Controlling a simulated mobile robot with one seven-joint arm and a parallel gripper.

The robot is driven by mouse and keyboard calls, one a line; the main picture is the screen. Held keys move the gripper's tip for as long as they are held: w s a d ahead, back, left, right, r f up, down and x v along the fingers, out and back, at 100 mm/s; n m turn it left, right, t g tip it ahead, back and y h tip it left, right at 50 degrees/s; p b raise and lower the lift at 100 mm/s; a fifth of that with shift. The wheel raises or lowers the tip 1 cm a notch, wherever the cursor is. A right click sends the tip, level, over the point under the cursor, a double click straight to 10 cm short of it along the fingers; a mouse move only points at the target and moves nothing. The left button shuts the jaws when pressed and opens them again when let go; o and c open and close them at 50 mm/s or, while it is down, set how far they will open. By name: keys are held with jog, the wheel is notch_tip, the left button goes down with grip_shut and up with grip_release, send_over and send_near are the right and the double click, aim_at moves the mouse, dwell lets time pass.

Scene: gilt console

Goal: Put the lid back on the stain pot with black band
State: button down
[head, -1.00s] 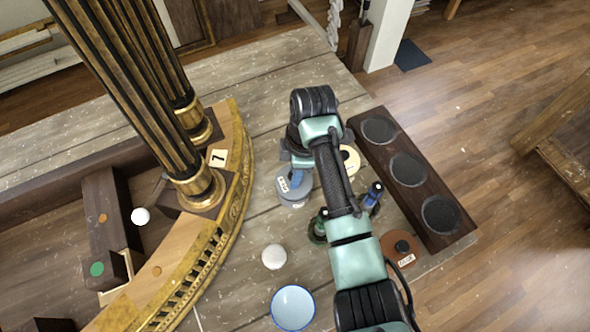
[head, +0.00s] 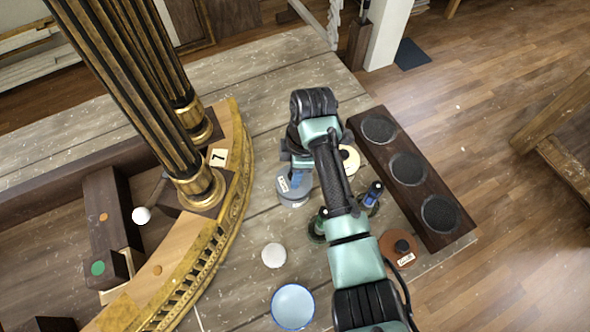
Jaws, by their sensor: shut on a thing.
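My gripper (head: 297,173) points down at the middle of the table, partly hidden by my own wrist. It is shut on a grey-blue round lid (head: 285,195), with a small pale label beside the fingers. A pale edge shows just under the lid's front; I cannot tell whether the lid rests on a pot or hangs just above one. No black band can be made out there. A cream round pot (head: 350,160) stands just right of my wrist, partly hidden.
A green bottle (head: 318,228) and a blue bottle (head: 371,196) stand close to my arm. A dark rack (head: 388,140) with three black round pads lies right. The gilt console (head: 238,190) stands left.

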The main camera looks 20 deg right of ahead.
dwell(0.4)
jog(key=c, duration=0.5)
grip_release()
jog(key=o, duration=0.5)
jog(key=shift+c, duration=0.2)
jog(key=shift+r+p, duration=3.5)
jog(key=shift+r, duration=0.05)
